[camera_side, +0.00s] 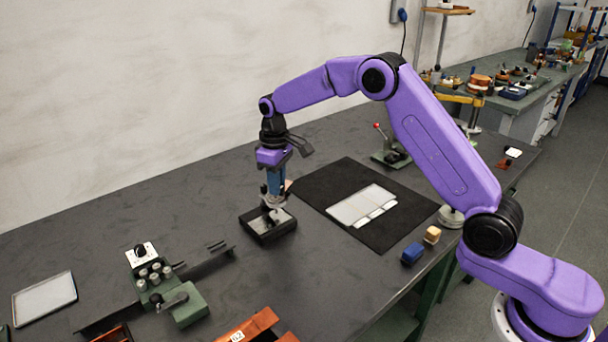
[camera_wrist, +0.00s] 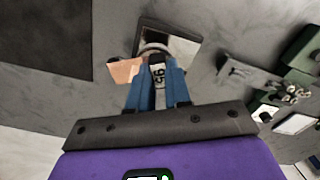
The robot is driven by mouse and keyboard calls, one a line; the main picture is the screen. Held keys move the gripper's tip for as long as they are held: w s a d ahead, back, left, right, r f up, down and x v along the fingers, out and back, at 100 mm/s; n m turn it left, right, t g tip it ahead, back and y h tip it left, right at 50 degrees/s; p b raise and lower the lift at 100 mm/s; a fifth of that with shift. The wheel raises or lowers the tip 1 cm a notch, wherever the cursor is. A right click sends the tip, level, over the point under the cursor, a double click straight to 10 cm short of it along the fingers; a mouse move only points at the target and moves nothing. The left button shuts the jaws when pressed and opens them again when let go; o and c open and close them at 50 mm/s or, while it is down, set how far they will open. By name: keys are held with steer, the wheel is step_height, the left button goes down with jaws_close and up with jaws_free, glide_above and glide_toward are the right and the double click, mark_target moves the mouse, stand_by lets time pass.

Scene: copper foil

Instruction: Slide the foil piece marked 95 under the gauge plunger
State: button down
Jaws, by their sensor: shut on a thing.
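My gripper (camera_wrist: 158,88) points down with blue fingers, shut on the foil piece at its pale tab (camera_wrist: 158,76), which carries a mark that reads as 95. Copper-coloured foil (camera_wrist: 125,70) sticks out to the left of the fingers in the wrist view; a sliver of it (camera_side: 289,185) shows beside the fingers in the side view. Just below is a dark, shallow base with a bright plate (camera_side: 281,219) and a rounded grey part (camera_side: 274,201), apparently the gauge. The fingers hide much of it. I cannot see the plunger tip or tell whether the foil touches anything.
A black mat (camera_side: 326,182) with a pale sheet and small white tabs lies to the right. A green fixture (camera_side: 188,307) stands front left, and a red-knobbed lever stand (camera_side: 392,154) behind the mat.

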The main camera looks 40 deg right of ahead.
mark_target(264, 223)
steer(key=w+a+f+m, duration=0.1)
steer(key=a+m, duration=0.4)
steer(key=a, duration=0.4)
steer(key=shift+w+a+f, duration=0.1)
steer(key=shift+f, duration=1.5)
steer(key=shift+w+f, duration=0.1)
steer(key=shift+f, duration=1.5)
steer(key=shift+f, duration=0.6)
steer(key=shift+d, duration=2.55)
stand_by(0.6)
steer(key=c, duration=1.4)
jaws_free()
steer(key=shift+d, duration=0.1)
